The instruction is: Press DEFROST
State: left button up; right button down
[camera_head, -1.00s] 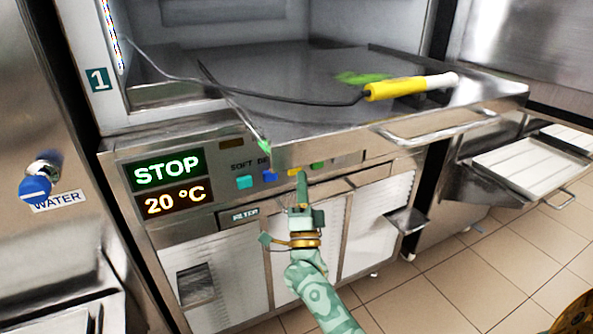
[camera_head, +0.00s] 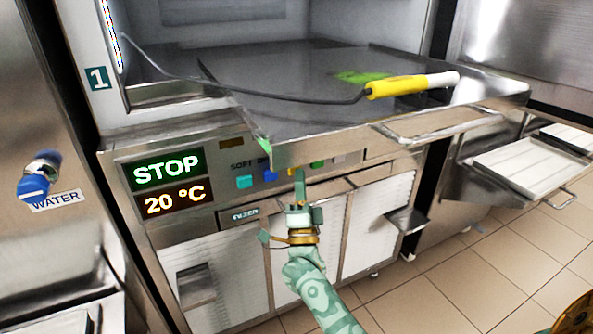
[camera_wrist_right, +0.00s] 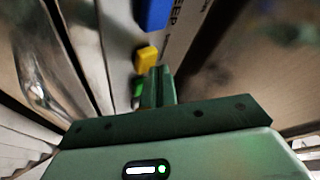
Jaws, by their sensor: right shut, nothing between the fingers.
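The batch freezer's button row shows under its tray, with a cyan button (camera_head: 244,181), a blue button (camera_head: 269,175) and a green button (camera_head: 318,164). I cannot read a DEFROST label. My right gripper (camera_head: 299,172) is shut and empty, pointing up at the row between the blue and green buttons. In the right wrist view its fingertips (camera_wrist_right: 158,75) are beside a yellow button (camera_wrist_right: 146,57), with the green button (camera_wrist_right: 139,90) partly hidden; whether they touch anything I cannot tell. My left gripper is not in view.
A metal tray (camera_head: 290,105) juts out above the buttons and hides part of the panel. A yellow-handled probe (camera_head: 395,88) with a cable lies on it. A blue water tap (camera_head: 35,186) is at the left.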

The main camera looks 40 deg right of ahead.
dwell(0.3)
jog(key=shift+w+d, duration=0.15)
jog(key=shift+w, duration=0.35)
jog(key=shift+s+r, duration=0.1)
jog(key=shift+s, duration=0.05)
dwell(0.6)
jog(key=shift+s+a+p, duration=0.25)
jog(key=shift+s+p, duration=0.1)
jog(key=shift+s, duration=0.4)
